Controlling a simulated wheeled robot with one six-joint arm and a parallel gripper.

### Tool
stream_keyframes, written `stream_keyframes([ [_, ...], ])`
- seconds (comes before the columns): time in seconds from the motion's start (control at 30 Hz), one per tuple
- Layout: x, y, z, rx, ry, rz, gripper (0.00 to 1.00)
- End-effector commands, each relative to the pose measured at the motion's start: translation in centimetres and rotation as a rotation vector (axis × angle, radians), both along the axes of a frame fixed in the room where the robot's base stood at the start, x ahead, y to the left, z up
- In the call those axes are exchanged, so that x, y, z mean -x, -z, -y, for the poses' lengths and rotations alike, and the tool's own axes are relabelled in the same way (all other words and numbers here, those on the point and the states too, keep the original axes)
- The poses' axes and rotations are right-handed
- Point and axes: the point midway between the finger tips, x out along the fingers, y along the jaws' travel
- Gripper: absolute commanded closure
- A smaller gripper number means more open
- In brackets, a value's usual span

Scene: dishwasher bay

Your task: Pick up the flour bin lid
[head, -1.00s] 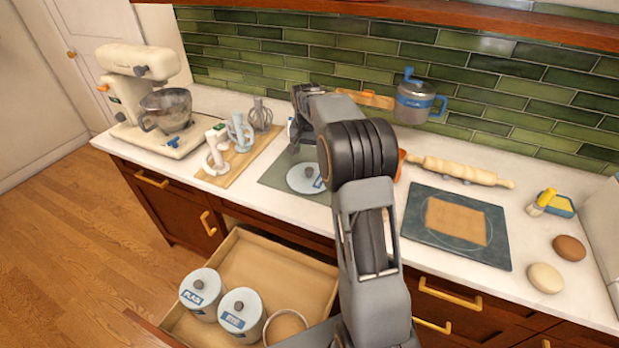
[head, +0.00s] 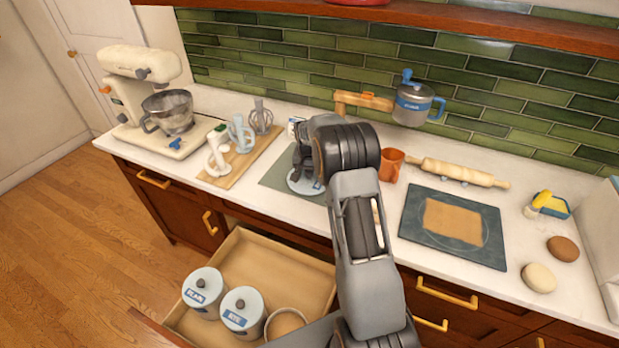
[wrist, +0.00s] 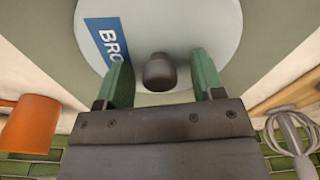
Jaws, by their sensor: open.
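The flour bin lid (head: 309,188) is a pale round disc with a dark knob and a blue label. It lies on a grey-green mat on the counter. In the wrist view the lid (wrist: 200,30) fills the top, and its label shows "BRO". My gripper (wrist: 160,78) is open, with one green finger on each side of the knob (wrist: 158,70). I see a gap between the knob and each finger. In the head view my gripper (head: 304,170) is low over the lid and hides part of it. An open bin (head: 286,323) sits in the drawer.
Two lidded bins, PLAIN (head: 203,291) and RYE (head: 242,310), stand in the open drawer (head: 262,262). An orange cup (head: 390,165) is right of the mat. A board (head: 240,160) with whisks and attachments is to the left. A rolling pin (head: 462,173) lies farther right.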

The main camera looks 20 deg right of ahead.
Motion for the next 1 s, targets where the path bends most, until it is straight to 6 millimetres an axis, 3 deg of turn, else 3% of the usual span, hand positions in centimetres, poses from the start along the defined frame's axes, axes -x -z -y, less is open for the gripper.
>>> stream_keyframes([
  [0.2, 0.00, 0.08, 0.01, 0.000, 0.000, 0.000, 0.38],
  [0.77, 0.00, 0.04, 0.00, 0.000, 0.000, 0.000, 0.91],
  [1.0, -0.02, -0.03, 0.00, 0.000, 0.000, 0.000, 0.91],
])
